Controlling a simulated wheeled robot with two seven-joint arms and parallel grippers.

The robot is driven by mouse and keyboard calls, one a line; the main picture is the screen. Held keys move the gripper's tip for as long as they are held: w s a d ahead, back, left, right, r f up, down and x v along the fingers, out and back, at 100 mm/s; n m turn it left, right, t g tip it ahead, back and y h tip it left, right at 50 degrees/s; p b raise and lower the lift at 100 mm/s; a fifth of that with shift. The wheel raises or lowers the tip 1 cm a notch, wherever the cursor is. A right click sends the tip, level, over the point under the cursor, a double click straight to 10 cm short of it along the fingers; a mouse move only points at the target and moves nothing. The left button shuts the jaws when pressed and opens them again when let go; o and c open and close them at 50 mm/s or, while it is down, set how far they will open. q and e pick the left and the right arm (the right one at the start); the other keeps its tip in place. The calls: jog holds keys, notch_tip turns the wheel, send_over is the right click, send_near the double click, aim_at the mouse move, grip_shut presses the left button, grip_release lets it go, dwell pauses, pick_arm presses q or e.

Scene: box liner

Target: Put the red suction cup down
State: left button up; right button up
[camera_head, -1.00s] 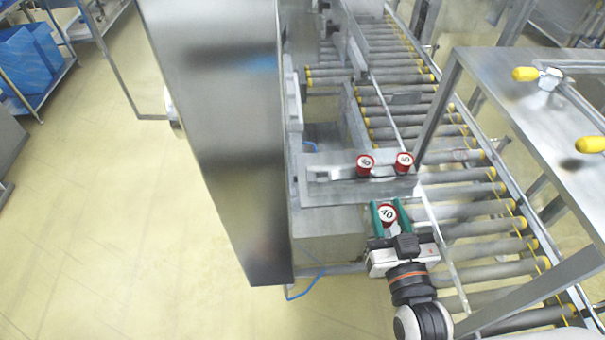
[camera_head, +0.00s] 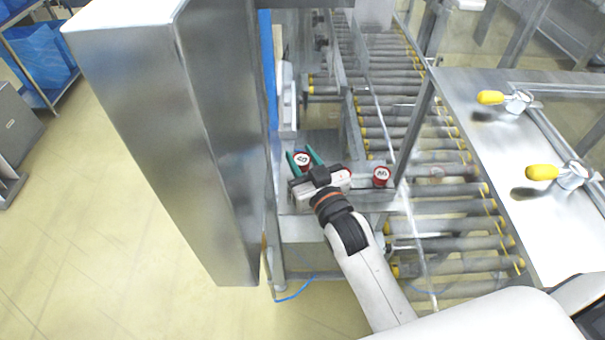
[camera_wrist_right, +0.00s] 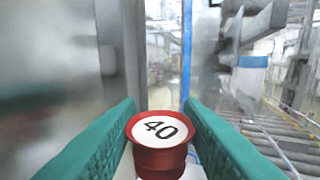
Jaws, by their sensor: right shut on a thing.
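A red suction cup (camera_head: 302,160) with a white top marked 40 sits between the green fingers of my right gripper (camera_head: 303,156). It shows close up in the right wrist view (camera_wrist_right: 160,150), upright, with a finger on each side. My right gripper is shut on it, over the left part of the machine's metal ledge. Whether the cup's underside touches anything is hidden. Another red suction cup (camera_head: 380,176) stands on the ledge to the right. A bit of red shows beside my gripper's body, mostly hidden by it. My left gripper is not in view.
A tall steel cabinet (camera_head: 160,130) stands close on the left. A roller conveyor (camera_head: 440,190) with yellow roller ends runs along the right. A steel table (camera_head: 490,150) with yellow-handled clamps stands further right. A blue vertical strip (camera_head: 267,75) lies beyond the gripper.

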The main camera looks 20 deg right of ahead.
jog(key=shift+f, duration=0.4)
notch_tip(320, 180, down, 4)
jog(key=shift+r, duration=0.15)
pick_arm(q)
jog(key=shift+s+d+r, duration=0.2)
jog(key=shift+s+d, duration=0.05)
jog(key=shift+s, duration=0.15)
pick_arm(e)
jog(key=shift+f, duration=0.35)
jog(key=o, duration=1)
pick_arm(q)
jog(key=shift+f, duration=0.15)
pick_arm(e)
jog(key=shift+r, duration=0.1)
